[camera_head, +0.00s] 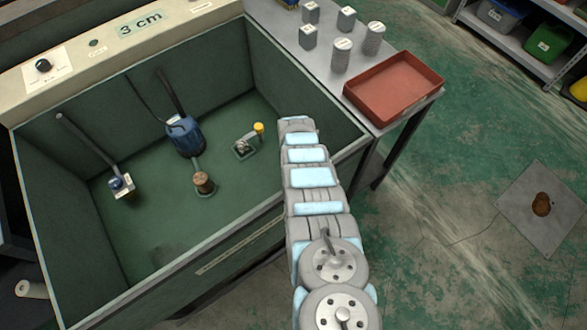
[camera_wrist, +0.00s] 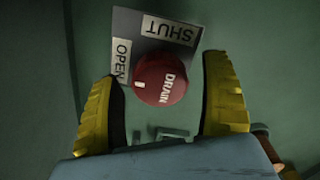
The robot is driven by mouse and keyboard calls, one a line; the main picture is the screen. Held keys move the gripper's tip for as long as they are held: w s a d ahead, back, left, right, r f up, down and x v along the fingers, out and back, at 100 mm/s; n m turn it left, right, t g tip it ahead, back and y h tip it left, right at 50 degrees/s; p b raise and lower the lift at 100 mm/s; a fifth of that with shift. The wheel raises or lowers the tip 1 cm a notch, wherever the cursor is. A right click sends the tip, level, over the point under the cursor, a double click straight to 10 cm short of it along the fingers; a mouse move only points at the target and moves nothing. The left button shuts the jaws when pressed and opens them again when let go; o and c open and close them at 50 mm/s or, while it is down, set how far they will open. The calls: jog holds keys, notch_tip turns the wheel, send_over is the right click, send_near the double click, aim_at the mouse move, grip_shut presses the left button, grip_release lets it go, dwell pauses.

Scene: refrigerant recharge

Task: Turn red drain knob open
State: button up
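The red drain knob (camera_wrist: 170,88) is in the wrist view, a round knob with "DRAIN" on its face. Its white mark lies at its left edge, nearer the "OPEN" label (camera_wrist: 122,60) than the "SHUT" label (camera_wrist: 168,33). Both labels sit on a grey plate behind the knob. My gripper (camera_wrist: 160,80) is open, with one yellow finger on each side of the knob in this view. A gap shows between the knob and each finger. In the head view I cannot see the knob or my gripper; my arm reaches to the tank's right side.
The dark green tank (camera_head: 185,262) holds a blue pump (camera_head: 185,136), a yellow-topped fitting (camera_head: 245,145) and a brown fitting (camera_head: 203,184). A red tray (camera_head: 393,88) and several grey cans stand on the bench at right. A floor plate (camera_head: 548,207) lies at far right.

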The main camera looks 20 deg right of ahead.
jog(key=shift+w+r, duration=0.1)
jog(key=shift+r, duration=0.1)
jog(key=shift+w+r, duration=0.15)
jog(key=shift+r, duration=0.45)
jog(key=shift+s+r, duration=0.2)
jog(key=shift+r, duration=0.6)
notch_tip(320, 180, up, 9)
dwell(0.7)
